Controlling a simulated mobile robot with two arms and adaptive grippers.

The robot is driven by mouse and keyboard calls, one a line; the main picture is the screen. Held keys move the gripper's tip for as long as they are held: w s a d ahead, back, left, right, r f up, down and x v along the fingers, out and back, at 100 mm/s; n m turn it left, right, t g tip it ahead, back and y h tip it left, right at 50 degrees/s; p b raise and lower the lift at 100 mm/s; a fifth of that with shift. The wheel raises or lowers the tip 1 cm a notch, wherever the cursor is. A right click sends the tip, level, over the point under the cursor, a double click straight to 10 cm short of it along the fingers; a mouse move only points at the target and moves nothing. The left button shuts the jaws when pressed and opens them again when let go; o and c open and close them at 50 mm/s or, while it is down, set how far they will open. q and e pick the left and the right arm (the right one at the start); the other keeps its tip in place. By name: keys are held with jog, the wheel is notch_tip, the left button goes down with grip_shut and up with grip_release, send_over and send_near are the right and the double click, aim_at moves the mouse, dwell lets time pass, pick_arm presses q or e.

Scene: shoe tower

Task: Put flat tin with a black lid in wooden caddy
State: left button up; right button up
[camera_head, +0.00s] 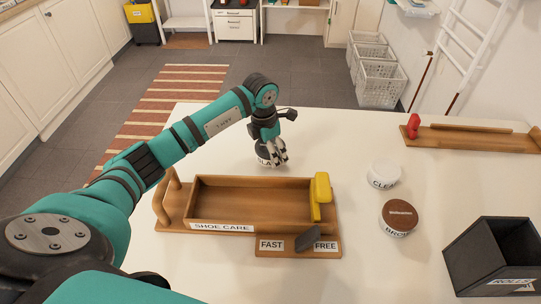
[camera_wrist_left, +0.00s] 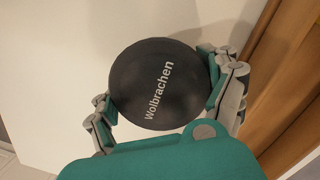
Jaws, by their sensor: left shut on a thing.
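The flat tin with a black lid (camera_wrist_left: 158,85) fills the middle of the left wrist view, its lid printed "Wolbrachen". In the head view its pale labelled side (camera_head: 263,160) shows partly below my left gripper (camera_head: 273,154), whose fingers hide the rest. My left gripper is shut on the tin, with a finger on either side of it. It is just behind the caddy's back wall; I cannot tell whether the tin touches the table. The wooden caddy (camera_head: 250,206), labelled "SHOE CARE", has an empty long compartment. My right gripper is not in view.
A yellow block (camera_head: 321,188) stands at the caddy's right end. A dark lever (camera_head: 305,241) sits between "FAST" and "FREE". Right of the caddy are a white-lidded tin (camera_head: 384,173), a brown-lidded tin (camera_head: 399,215) and a black box (camera_head: 492,262). A wooden rack (camera_head: 470,141) lies behind.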

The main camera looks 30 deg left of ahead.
pick_arm(q)
jog(key=shift+f, duration=1.1)
jog(key=shift+f, duration=0.2)
jog(key=o, duration=1.2)
jog(key=shift+r, duration=0.1)
